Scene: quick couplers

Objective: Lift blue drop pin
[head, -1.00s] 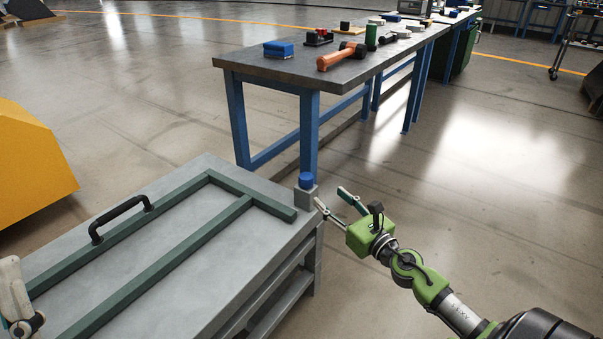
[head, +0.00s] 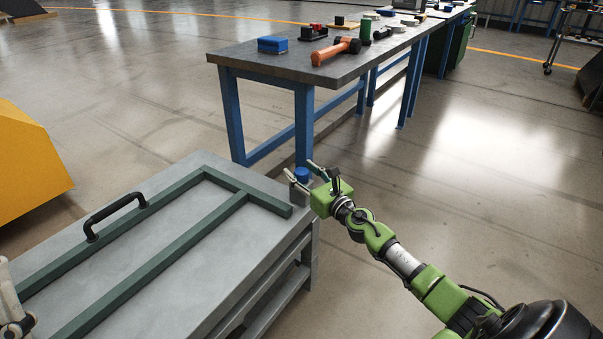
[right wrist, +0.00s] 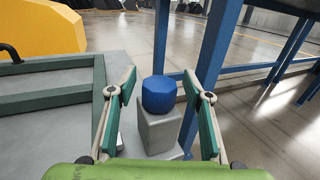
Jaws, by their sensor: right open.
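The blue drop pin (head: 302,174) has a round blue head and stands on a small grey block at the corner of the grey cart. In the right wrist view the blue head (right wrist: 159,93) sits on top of the grey block (right wrist: 158,133), between and a little beyond the fingers. My right gripper (head: 300,172) is open around the pin's position, with its fingers apart and not visibly touching it. It also shows in the right wrist view (right wrist: 160,100). Part of my left gripper (head: 14,325) shows at the lower left edge; its fingers are cut off.
The grey cart (head: 190,235) carries a green frame (head: 130,262) and a black handle (head: 115,214). A workbench (head: 335,72) with blue legs stands just behind, holding tools and an orange-handled item (head: 335,51). A yellow block (head: 28,165) is at the left.

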